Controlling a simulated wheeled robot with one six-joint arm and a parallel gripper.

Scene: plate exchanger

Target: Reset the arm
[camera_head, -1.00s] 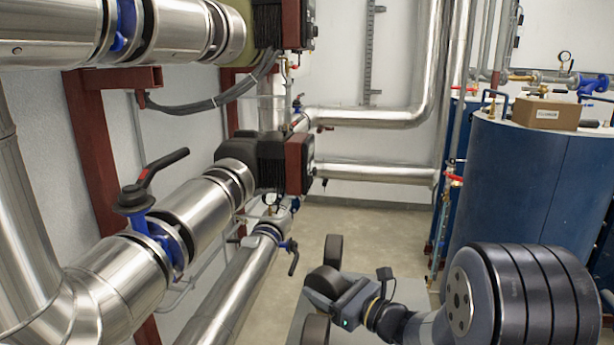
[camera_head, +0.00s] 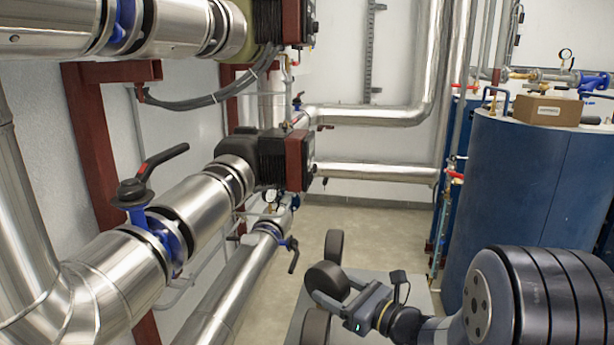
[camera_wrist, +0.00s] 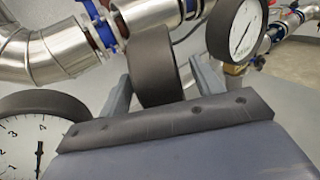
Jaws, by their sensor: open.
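My gripper (camera_head: 338,298) is at the lower middle of the head view, at the end of my arm. Its jaws are open. Three dark round gauges stand in a row there, one far (camera_head: 334,245), one in the middle (camera_head: 327,279) and one near (camera_head: 315,327). In the wrist view, the middle gauge (camera_wrist: 155,65) stands between the two finger tips (camera_wrist: 160,85), seen edge-on. Whether a finger touches it I cannot tell. White dials show on the gauge at right (camera_wrist: 240,28) and the one at lower left (camera_wrist: 30,145).
Silver pipes (camera_head: 205,205) with a black-handled valve (camera_head: 160,165) run along the left. A blue tank (camera_head: 530,185) with a cardboard box (camera_head: 547,111) on top stands at right, close behind my arm. Bare floor (camera_head: 370,225) lies beyond the gauges.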

